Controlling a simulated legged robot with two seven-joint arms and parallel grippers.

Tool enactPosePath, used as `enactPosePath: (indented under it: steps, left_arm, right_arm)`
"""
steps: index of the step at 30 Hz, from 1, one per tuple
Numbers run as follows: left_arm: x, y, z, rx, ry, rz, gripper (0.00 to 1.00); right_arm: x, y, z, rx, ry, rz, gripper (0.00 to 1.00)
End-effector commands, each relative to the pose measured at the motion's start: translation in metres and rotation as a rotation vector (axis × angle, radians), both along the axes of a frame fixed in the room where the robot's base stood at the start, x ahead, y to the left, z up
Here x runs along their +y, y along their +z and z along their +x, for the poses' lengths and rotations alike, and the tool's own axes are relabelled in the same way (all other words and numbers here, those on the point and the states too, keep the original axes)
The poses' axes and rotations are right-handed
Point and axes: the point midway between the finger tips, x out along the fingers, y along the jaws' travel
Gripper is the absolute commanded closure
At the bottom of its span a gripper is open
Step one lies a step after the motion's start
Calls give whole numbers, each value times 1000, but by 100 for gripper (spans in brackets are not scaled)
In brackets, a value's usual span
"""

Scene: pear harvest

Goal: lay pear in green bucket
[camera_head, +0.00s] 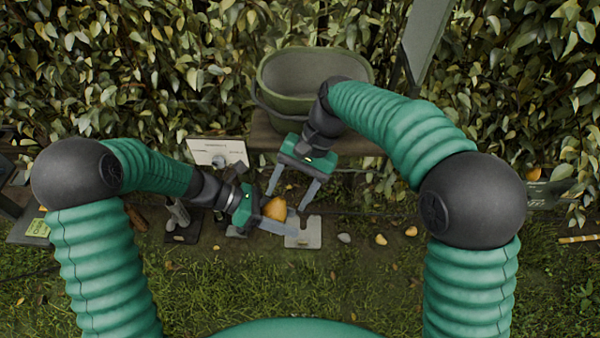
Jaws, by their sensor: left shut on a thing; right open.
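The pear (275,209) is golden yellow and sits between the fingers of my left gripper (280,212), which is shut on it. The green bucket (284,104) stands at the top middle on a wooden bench. Its inside looks empty where I can see it; my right arm hides part of its right front. My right gripper (291,197) is open and empty, pointing down below the bucket. Its fingers are close to the pear in the picture; I cannot tell whether they touch it.
The wooden bench (264,132) carries the bucket. A white sign (215,151) stands left of it. Light plates (303,233) and stones lie on the grass, with small yellow fruit or leaves (381,239) to the right. A leafy hedge (130,70) fills the back. The front grass is open.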

Motion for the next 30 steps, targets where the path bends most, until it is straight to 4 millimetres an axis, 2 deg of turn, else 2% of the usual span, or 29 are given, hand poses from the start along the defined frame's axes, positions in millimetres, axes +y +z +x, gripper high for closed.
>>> enactPosePath:
  steps: [3, 9, 19, 30]
  left_arm:
    - [-1, 1, 0, -1, -1, 1, 91]
    - [-3, 2, 0, -2, -2, -1, 91]
    - [0, 1, 1, -3, 1, -2, 91]
    - [1, 0, 2, -3, 5, 4, 91]
  right_arm:
    - [8, -23, -8, 2, 0, -1, 38]
    - [16, -46, -16, 2, 2, 0, 38]
    - [20, -49, -17, 1, 2, -2, 39]
    - [17, -49, -16, 2, 1, -5, 87]
